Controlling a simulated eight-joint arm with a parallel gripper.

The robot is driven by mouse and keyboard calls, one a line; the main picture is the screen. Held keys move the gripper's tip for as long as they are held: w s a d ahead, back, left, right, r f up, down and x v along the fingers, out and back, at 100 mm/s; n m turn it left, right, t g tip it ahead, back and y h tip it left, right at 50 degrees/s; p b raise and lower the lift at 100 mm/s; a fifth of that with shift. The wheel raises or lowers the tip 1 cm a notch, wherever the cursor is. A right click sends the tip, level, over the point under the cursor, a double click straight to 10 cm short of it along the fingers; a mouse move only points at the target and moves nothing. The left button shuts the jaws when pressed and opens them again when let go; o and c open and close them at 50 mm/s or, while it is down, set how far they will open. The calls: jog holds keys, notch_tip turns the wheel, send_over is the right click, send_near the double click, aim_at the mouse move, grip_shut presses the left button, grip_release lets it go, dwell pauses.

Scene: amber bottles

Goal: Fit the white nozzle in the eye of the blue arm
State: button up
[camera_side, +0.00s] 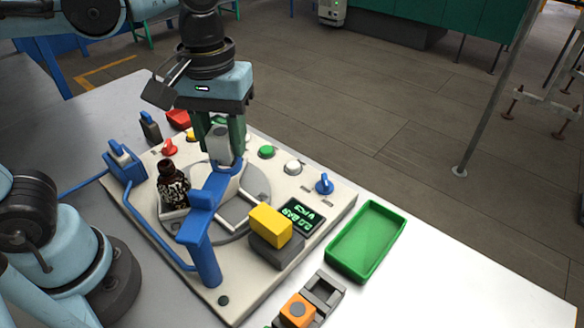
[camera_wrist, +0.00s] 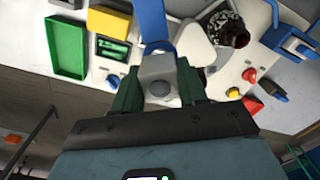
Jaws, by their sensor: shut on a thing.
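My gripper (camera_side: 222,145) points down over the far end of the blue arm. Its green fingers (camera_wrist: 157,85) are shut on the white nozzle (camera_side: 219,140), a pale grey-white block that also shows between the fingers in the wrist view (camera_wrist: 157,66). The blue arm (camera_side: 213,190) reaches from its post (camera_side: 206,258) to below the nozzle; it also shows in the wrist view (camera_wrist: 155,25). The nozzle's lower end is at the arm's end. The eye is mostly hidden, so I cannot tell whether the nozzle sits in it.
An amber bottle (camera_side: 172,186) stands left of the blue arm on the pale panel (camera_side: 165,232). A yellow block (camera_side: 270,226), a small display (camera_side: 301,214) and several knobs are around. A green tray (camera_side: 367,242) lies right, with free table beyond it.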

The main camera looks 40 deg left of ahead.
jog(key=shift+f, duration=0.7)
dwell(0.3)
jog(key=o, duration=1.5)
jog(key=shift+r, duration=0.1)
jog(key=shift+r, duration=2.9)
jog(key=shift+f, duration=2.9)
